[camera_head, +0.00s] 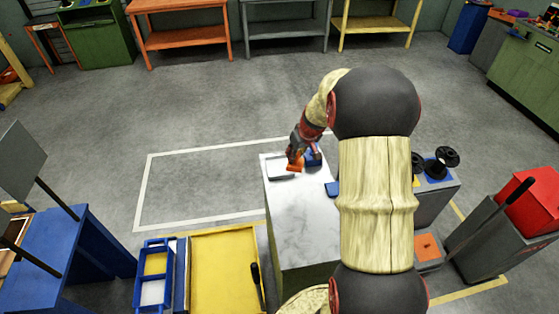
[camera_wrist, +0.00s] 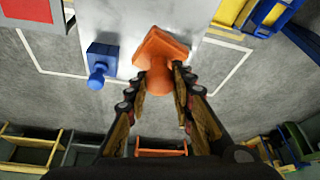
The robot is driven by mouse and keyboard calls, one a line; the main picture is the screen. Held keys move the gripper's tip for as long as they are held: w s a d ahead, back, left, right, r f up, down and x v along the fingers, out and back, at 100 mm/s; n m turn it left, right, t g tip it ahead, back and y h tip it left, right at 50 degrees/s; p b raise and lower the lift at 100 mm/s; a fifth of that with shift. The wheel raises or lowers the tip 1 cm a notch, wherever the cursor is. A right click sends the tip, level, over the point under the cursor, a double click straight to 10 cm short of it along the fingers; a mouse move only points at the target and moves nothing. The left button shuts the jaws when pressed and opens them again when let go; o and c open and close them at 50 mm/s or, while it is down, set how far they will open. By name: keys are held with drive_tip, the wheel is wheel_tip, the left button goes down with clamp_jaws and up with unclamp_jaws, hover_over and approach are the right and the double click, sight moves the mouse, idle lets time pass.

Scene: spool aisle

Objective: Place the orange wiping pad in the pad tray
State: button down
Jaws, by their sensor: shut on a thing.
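My gripper (camera_head: 297,152) is at the far end of the white-topped bench (camera_head: 300,220). In the wrist view its fingers (camera_wrist: 161,78) are closed around the knob of the orange wiping pad (camera_wrist: 162,45). The pad also shows in the head view (camera_head: 295,165), below the fingertips. A shallow pale tray (camera_head: 277,175) with a grey rim lies at the bench's far left corner. The pad overlaps the tray's right side in the head view; its height above it cannot be told. The tray is not clearly made out in the wrist view.
Another blue item (camera_head: 332,189) lies nearer. A yellow-topped table (camera_head: 225,265) with a blue bin (camera_head: 152,275) stands left. Floor beyond the bench is clear.

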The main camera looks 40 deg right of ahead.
drive_tip(key=w+f, duration=0.3)
drive_tip(key=w, duration=0.1)
drive_tip(key=w+f+b, duration=0.1)
drive_tip(key=w+f, duration=0.2)
drive_tip(key=w, duration=0.1)
drive_tip(key=w+d+f, duration=0.1)
drive_tip(key=w+f, duration=0.2)
drive_tip(key=w, duration=0.1)
drive_tip(key=shift+d+f+b, duration=0.1)
drive_tip(key=shift+f+b, duration=0.1)
drive_tip(key=shift+b, duration=0.1)
drive_tip(key=shift+s+f, duration=0.1)
drive_tip(key=shift+f, duration=1.2)
drive_tip(key=shift+f, duration=0.1)
drive_tip(key=shift+f+b, duration=0.15)
drive_tip(key=shift+b, duration=0.3)
drive_tip(key=c, duration=1.5)
unclamp_jaws()
drive_tip(key=shift+c, duration=0.2)
